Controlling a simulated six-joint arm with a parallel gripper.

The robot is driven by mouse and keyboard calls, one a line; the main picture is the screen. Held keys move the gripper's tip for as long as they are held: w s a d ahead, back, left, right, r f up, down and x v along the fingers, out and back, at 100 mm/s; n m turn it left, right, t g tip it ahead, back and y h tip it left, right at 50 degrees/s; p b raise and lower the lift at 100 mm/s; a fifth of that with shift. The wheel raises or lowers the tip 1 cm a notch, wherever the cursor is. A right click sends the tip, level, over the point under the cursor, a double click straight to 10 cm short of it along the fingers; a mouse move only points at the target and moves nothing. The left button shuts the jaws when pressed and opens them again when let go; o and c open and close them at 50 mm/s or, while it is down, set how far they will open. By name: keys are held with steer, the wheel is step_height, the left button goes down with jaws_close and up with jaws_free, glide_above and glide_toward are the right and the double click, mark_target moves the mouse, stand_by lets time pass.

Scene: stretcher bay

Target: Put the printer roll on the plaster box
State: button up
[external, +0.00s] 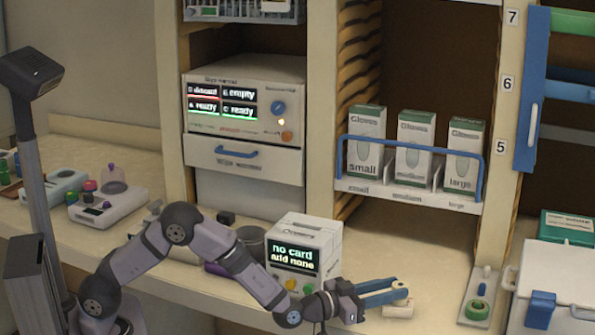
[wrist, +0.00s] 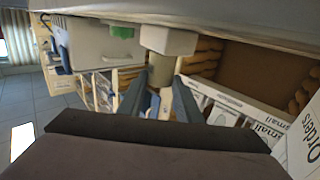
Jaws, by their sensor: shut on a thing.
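My gripper (external: 402,288) is low over the counter, right of the white card machine, with its blue fingers pointing right. In the wrist view the roll (wrist: 161,73) is a tan cylinder between the fingers (wrist: 160,102). I cannot tell whether it touches the counter. A green patch (wrist: 122,32) in the wrist view may be this box.
The white chest (external: 555,265) with blue latches stands at the right. A small tray (external: 476,312) with a green ring lies between it and my gripper. The card machine (external: 303,250) stands close left. A glove-box rack (external: 410,190) with a blue rail overhangs behind.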

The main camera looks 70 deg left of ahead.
steer(key=o, duration=1.2)
steer(key=shift+f, duration=0.1)
steer(key=shift+c, duration=0.2)
steer(key=shift+r, duration=0.2)
steer(key=s+b, duration=0.1)
steer(key=s, duration=1.1)
steer(key=shift+b, duration=0.4)
